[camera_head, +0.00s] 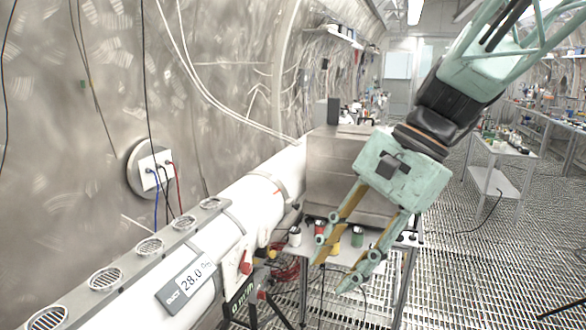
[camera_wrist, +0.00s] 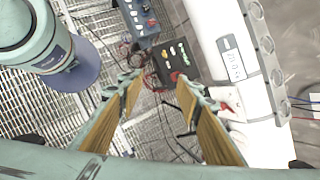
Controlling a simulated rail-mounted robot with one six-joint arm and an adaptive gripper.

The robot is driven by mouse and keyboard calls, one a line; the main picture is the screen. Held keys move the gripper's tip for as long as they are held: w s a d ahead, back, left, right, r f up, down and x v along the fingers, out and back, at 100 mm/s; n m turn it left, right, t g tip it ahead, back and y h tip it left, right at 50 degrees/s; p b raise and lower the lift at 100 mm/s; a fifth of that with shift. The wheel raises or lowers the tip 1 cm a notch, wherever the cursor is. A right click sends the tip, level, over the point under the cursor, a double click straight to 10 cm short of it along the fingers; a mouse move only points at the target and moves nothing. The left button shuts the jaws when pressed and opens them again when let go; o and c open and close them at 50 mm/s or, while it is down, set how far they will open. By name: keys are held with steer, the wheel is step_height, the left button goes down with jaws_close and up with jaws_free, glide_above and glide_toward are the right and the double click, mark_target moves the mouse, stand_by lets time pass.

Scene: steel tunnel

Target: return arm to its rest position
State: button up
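My gripper (camera_head: 336,266) hangs at the end of my pale green arm (camera_head: 455,95), right of centre in the head view, in front of a small table. Its two fingers point down and to the left and stand apart with nothing between them. In the wrist view my gripper (camera_wrist: 160,84) also shows its fingers spread. Through the gap I see the grated floor, cables and part of a black control box (camera_wrist: 172,62). The fingers appear clear of the objects below. No rest mark or cradle for the arm is visible.
A white pipe (camera_head: 262,190) with vents and a display runs along the left wall. A steel box (camera_head: 345,172) stands on the small table, with several small cans, including a green one (camera_head: 357,237), before it. Grated floor lies open at right, before another table (camera_head: 500,150).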

steer(key=s+d+r+n+t+h, duration=0.1)
steer(key=s+d+n+t+h, duration=0.1)
steer(key=s+d+n, duration=0.3)
steer(key=s+d+n+t+h, duration=0.2)
steer(key=s+d+n, duration=0.3)
steer(key=s, duration=0.9)
steer(key=d+h, duration=0.1)
steer(key=d, duration=0.2)
steer(key=shift+d+r+t+h+b, duration=0.2)
steer(key=shift+r+t+h+b, duration=0.1)
steer(key=shift+r+h, duration=0.1)
steer(key=shift+s+f, duration=0.1)
steer(key=shift+f, duration=0.1)
stand_by(0.7)
